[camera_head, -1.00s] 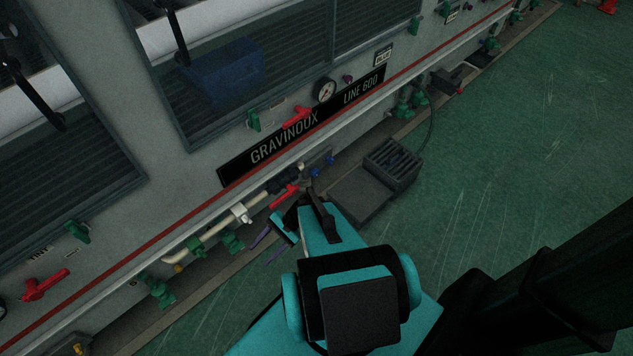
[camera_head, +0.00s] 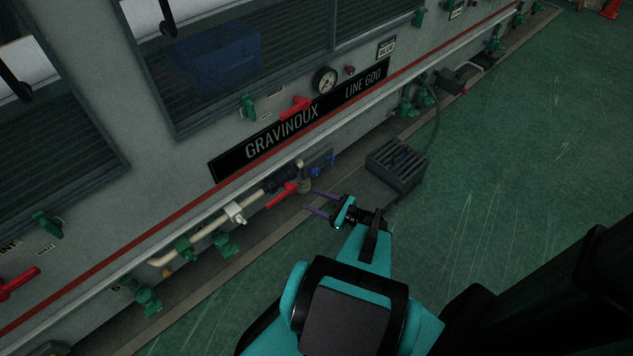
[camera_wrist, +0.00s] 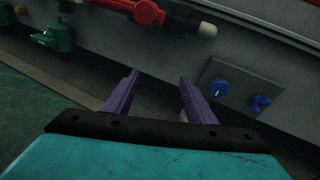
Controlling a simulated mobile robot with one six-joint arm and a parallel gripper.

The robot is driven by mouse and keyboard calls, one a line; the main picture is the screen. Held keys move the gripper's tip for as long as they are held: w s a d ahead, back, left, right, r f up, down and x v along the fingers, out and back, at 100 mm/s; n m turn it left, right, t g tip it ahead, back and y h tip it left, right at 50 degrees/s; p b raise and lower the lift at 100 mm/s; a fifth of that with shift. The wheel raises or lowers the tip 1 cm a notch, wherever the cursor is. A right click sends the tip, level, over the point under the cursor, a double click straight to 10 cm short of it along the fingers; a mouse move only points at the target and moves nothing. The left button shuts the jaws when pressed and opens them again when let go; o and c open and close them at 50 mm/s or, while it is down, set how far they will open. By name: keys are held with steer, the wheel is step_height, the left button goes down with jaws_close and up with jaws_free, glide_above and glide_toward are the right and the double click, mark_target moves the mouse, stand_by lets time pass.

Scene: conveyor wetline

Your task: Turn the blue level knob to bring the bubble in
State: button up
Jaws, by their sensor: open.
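Two blue knobs sit side by side on a small grey plate low on the machine wall. In the head view they are the nearer knob (camera_head: 315,172) and the farther knob (camera_head: 331,160). In the wrist view the left knob (camera_wrist: 219,88) has a white mark and the right knob (camera_wrist: 260,103) looks darker. I cannot tell which is the level knob, and I make out no bubble. My gripper (camera_head: 310,201) is open and empty, its purple fingers apart, in front of and below the plate. In the wrist view the fingertips (camera_wrist: 158,76) are left of both knobs, touching nothing.
A red valve handle (camera_head: 283,195) on a pale pipe (camera_head: 205,234) is close to the left of my gripper. Green valves (camera_head: 227,245) hang farther left. A dark slatted box (camera_head: 397,166) stands on the floor to the right.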

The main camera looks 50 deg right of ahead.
mark_target(316, 174)
steer(key=s+d+f+m+t+h+b, duration=0.1)
steer(key=s+d+m+h, duration=0.3)
steer(key=d, duration=0.6)
steer(key=shift+s+f+m+t+h+b, duration=0.25)
steer(key=shift+s+m+t+h+b, duration=0.2)
steer(key=shift+s, duration=0.2)
steer(key=shift+w, duration=0.1)
steer(key=shift+w+d+b, duration=0.2)
steer(key=shift+w+b, duration=0.25)
steer(key=shift+w, duration=1.8)
steer(key=shift+w+d+b, duration=0.15)
steer(key=shift+w+b, duration=0.3)
steer(key=shift+w, duration=1.85)
steer(key=shift+w+d+b, duration=0.2)
steer(key=shift+w+b, duration=0.25)
steer(key=shift+w, duration=1.8)
steer(key=c, duration=1)
steer(key=shift+s+a, duration=0.1)
steer(key=shift+a, duration=0.35)
steer(key=shift+c, duration=0.2)
steer(key=shift+d, duration=0.3)
